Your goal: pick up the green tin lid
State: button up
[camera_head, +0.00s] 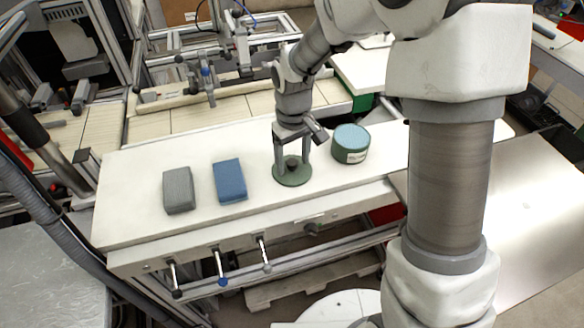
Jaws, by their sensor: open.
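The green tin lid (292,179) is a flat round disc with a dark knob in its middle. It lies on the white bench top (130,215). My gripper (292,164) points down over the lid, its two fingers apart on either side of the knob. The fingertips are close to the lid; I cannot tell whether they touch it. The gripper is open and the lid appears to rest on the bench.
A green round tin (351,150) with a light blue top stands just right of the gripper. A blue block (229,181) and a grey block (178,190) lie to the left. The bench's left end is clear.

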jog(key=shift+c, duration=0.3)
grip_shut()
jog(key=shift+r, duration=0.1)
